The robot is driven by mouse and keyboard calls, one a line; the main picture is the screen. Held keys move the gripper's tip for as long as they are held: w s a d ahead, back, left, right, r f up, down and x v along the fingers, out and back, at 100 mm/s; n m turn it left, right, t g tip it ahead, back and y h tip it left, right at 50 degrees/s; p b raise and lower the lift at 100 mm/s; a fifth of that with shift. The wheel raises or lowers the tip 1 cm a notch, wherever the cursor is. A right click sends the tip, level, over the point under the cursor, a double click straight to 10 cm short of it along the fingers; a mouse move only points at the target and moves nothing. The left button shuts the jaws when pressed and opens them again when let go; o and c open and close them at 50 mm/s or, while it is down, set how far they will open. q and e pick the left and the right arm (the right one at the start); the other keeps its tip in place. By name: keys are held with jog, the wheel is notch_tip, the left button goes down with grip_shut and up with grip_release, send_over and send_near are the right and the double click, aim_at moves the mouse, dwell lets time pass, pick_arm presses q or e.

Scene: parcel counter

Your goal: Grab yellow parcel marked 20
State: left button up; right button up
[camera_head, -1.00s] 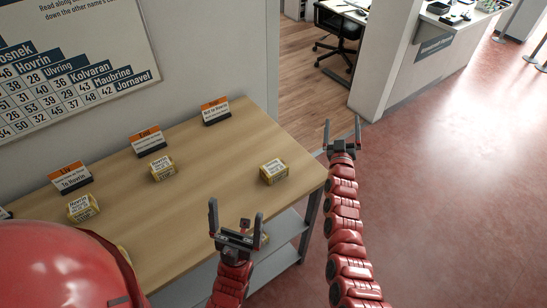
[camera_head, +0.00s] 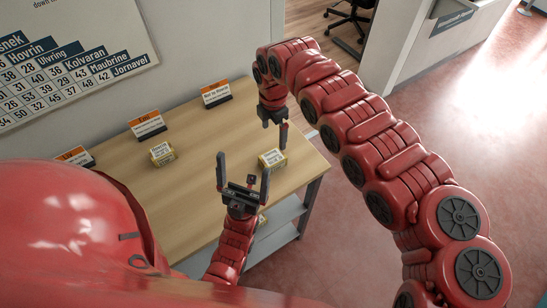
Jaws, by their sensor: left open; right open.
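A yellow parcel with a white label (camera_head: 271,159) lies near the right end of the wooden counter. A second yellow parcel (camera_head: 162,153) lies further left, in front of a sign. The numbers on their labels are too small to read, so I cannot tell which is marked 20. My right gripper (camera_head: 274,136) is open, pointing down, close to the right parcel; in the picture one finger ends just above it. I cannot tell whether they touch. My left gripper (camera_head: 243,166) is open and empty, pointing up at the counter's front side, left of that parcel.
The wooden counter (camera_head: 205,165) has orange-topped signs (camera_head: 216,93) along its back, by a wall with a number chart (camera_head: 65,70). A lower shelf (camera_head: 278,226) shows below, with a small yellow thing (camera_head: 262,220) partly hidden. Red floor lies open at right.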

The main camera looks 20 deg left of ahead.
aim_at(272, 157)
notch_tip(272, 157, down, 10)
jog(key=b, duration=0.3)
jog(key=shift+r, duration=0.1)
notch_tip(272, 157, down, 5)
jog(key=b, duration=0.3)
jog(key=shift+w+a, duration=0.1)
jog(key=shift+a, duration=0.05)
jog(key=shift+c, duration=1.3)
jog(key=c, duration=1.2)
